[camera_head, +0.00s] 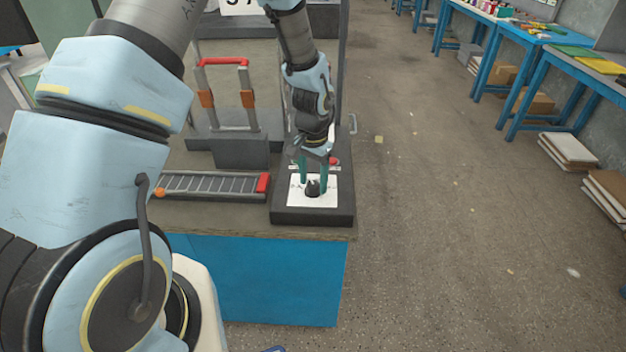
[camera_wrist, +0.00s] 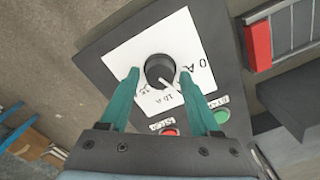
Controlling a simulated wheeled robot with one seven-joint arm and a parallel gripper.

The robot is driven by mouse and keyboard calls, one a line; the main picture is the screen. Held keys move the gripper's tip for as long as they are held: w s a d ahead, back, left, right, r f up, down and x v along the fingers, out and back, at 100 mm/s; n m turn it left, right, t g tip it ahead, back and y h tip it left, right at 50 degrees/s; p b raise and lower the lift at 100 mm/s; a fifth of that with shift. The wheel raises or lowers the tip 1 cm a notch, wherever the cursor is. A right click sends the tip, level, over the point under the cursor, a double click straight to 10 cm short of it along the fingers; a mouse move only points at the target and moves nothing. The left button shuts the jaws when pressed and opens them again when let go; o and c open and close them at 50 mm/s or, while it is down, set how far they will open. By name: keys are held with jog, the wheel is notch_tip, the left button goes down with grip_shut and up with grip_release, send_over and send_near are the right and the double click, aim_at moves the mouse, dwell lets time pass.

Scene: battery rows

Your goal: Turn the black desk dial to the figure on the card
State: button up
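The black dial (camera_wrist: 158,70) sits on a white scale plate (camera_wrist: 124,53) on a dark box; in the head view the dial (camera_head: 313,188) is small. Its white pointer line aims down-right in the wrist view, between the marks "0 A" and "10 A"; a third mark is partly hidden by a finger. My gripper (camera_head: 313,184) points down over the dial, its teal fingers apart on either side. In the wrist view small gaps seem to show between fingers and dial; contact is unclear. A white card (camera_head: 240,5) is cut off at the top edge, its figure unreadable.
A red button (camera_wrist: 170,132) and a green button (camera_wrist: 221,116) sit on the box beside the plate. A ladder-like rack with red end (camera_head: 212,185) lies left of the box. A frame with red handle (camera_head: 224,62) stands behind. Open floor lies right.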

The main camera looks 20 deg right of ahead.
aim_at(313, 184)
jog(key=shift+o, duration=0.7)
notch_tip(313, 184, up, 11)
jog(key=b, duration=0.2)
jog(key=shift+f, duration=0.15)
jog(key=s+a+r+n, duration=0.1)
jog(key=a+r+n, duration=0.1)
jog(key=a, duration=0.8)
jog(key=s+a+r+n+t, duration=0.1)
jog(key=a+n, duration=0.4)
jog(key=a, duration=0.5)
jog(key=s+a+r+n, duration=0.2)
jog(key=a+n, duration=0.1)
jog(key=a, duration=0.7)
jog(key=shift+a+r+n+t, duration=0.15)
jog(key=shift+r+n+t, duration=0.15)
